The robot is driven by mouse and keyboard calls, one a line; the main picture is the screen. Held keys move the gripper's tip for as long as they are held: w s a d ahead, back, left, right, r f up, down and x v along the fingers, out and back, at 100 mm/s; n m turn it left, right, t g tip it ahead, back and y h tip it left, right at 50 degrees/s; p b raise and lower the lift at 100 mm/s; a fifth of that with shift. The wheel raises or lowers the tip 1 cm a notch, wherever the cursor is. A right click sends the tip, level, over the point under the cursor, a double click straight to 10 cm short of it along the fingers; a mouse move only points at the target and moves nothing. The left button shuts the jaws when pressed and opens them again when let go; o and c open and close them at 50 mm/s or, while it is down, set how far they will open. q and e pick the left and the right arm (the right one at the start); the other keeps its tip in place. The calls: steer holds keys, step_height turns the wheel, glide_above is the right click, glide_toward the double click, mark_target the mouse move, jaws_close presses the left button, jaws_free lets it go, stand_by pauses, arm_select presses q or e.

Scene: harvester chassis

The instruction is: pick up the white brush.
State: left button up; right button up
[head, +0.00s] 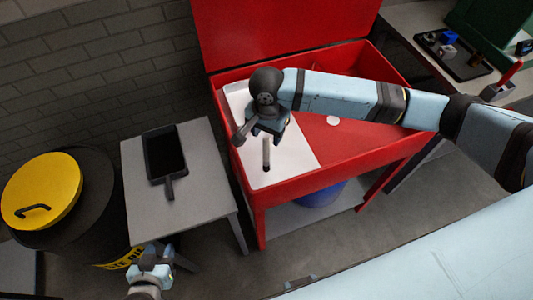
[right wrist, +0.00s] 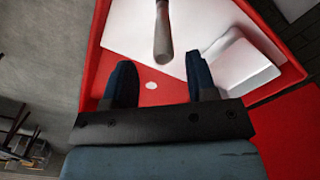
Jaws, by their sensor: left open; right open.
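A slim grey handle-like thing (head: 266,154) lies on the white sheet (head: 292,163) in the red basin. It may be the brush, but I see no white bristles. In the right wrist view the grey handle (right wrist: 163,38) shows beyond and between the fingertips, apart from them. My right gripper (head: 267,126) points down over the basin, open and empty, just behind the handle in the head view. Its fingers also show apart in the right wrist view (right wrist: 160,68). My left gripper (head: 155,262) is low at the bottom left, open, away from the basin.
The red basin (head: 350,158) has raised walls and an upright lid (head: 285,32). A white tray (right wrist: 238,62) sits in its corner. A grey table (head: 205,170) holds a black pan (head: 163,153). A black drum with a yellow lid (head: 50,185) stands left.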

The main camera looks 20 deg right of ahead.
mark_target(266, 145)
steer(key=shift+w+f+p, duration=0.15)
steer(key=shift+f+p, duration=0.35)
steer(key=shift+f, duration=2.7)
steer(key=shift+a, duration=0.1)
jaws_close()
